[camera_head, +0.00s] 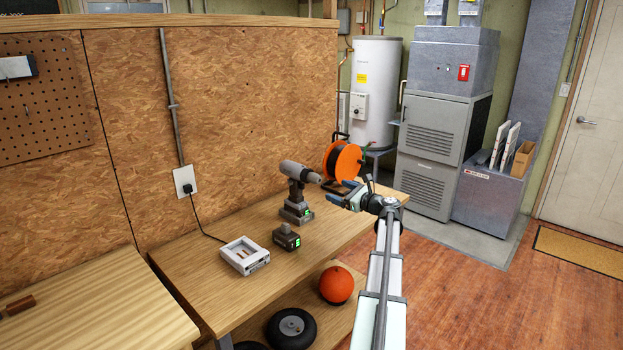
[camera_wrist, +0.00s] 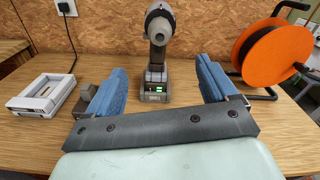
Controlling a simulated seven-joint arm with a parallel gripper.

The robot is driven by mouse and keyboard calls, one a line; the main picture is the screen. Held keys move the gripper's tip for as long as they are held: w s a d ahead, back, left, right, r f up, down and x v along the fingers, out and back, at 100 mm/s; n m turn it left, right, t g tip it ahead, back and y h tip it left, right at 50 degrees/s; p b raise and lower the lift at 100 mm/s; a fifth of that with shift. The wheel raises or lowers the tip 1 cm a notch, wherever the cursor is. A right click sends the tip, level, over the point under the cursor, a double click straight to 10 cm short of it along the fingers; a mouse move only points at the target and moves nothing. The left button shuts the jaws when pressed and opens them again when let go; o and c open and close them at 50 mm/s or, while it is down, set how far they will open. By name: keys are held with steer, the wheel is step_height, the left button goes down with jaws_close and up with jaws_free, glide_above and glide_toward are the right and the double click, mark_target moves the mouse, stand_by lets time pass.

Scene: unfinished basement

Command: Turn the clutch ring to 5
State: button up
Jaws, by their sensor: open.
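A grey cordless drill (camera_head: 298,190) stands upright on its battery on the wooden workbench (camera_head: 215,290). Its clutch ring (camera_head: 312,177) is at the front of the body, by the chuck, which points right toward my gripper. The ring's numbers are too small to read. My gripper (camera_head: 345,192) is open and empty, to the right of the drill and apart from it. In the wrist view its blue fingers (camera_wrist: 157,85) stand either side of the drill's base.
A white charger (camera_head: 244,255) and a spare battery (camera_head: 287,237) lie left of the drill. An orange cable reel (camera_head: 343,162) stands behind my gripper at the bench's far end. An orange ball (camera_head: 336,285) and a black wheel (camera_head: 291,328) are on the lower shelf.

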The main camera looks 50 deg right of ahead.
mark_target(311, 177)
steer(key=w, duration=0.9)
steer(key=w+r, duration=0.1)
steer(key=w, duration=0.4)
steer(key=shift+w+a+r, duration=0.1)
steer(key=c, duration=1.1)
